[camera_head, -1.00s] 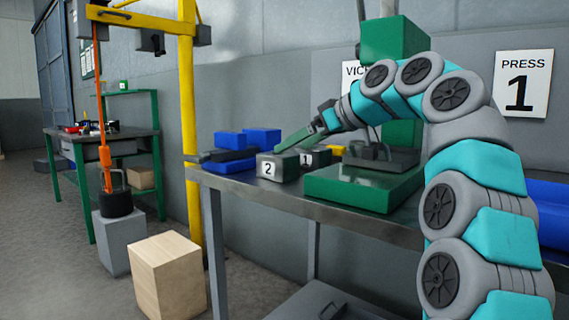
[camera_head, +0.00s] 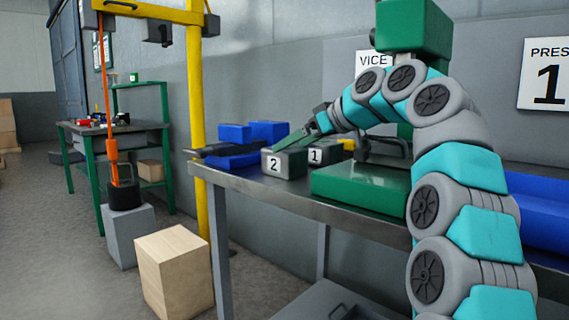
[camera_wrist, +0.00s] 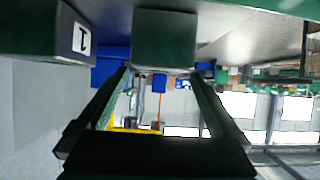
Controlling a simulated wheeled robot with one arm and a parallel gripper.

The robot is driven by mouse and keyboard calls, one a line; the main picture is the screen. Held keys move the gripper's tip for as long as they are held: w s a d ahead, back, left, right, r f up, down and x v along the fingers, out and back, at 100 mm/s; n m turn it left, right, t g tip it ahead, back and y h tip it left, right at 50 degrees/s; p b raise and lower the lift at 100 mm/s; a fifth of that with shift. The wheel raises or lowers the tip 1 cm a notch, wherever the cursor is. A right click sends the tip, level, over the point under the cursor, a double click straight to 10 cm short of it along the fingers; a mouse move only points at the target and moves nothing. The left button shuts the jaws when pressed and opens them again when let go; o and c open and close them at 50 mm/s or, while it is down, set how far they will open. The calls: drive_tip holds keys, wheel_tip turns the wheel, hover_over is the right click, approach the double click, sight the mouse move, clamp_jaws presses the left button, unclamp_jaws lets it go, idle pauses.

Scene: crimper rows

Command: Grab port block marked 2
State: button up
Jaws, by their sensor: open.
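The port block marked 2 (camera_head: 284,163) is a grey-green box with a white label, on the near edge of the metal bench. My gripper (camera_head: 290,143) is at its top rear side in the head view; whether they touch cannot be told. In the wrist view, my open gripper (camera_wrist: 163,80) has one finger on each side of the picture's middle. A dark green-grey block (camera_wrist: 165,38), apparently the same one, lies ahead, roughly centred between the fingers. Its number does not show there. The block marked 1 (camera_head: 318,154) stands just right of it, and shows upper left in the wrist view (camera_wrist: 45,35).
Blue bins (camera_head: 250,135) stand left of the blocks. A green vice base (camera_head: 360,187) is to their right. A yellow post (camera_head: 198,140) rises beyond the bench's left end. A wooden crate (camera_head: 175,270) and a grey pedestal (camera_head: 128,235) stand on the floor.

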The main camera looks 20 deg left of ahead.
drive_tip(key=x, duration=0.2)
drive_tip(key=shift+w+a+f, duration=0.1)
drive_tip(key=shift+a+f, duration=0.05)
drive_tip(key=shift+a, duration=0.15)
clamp_jaws()
idle(0.5)
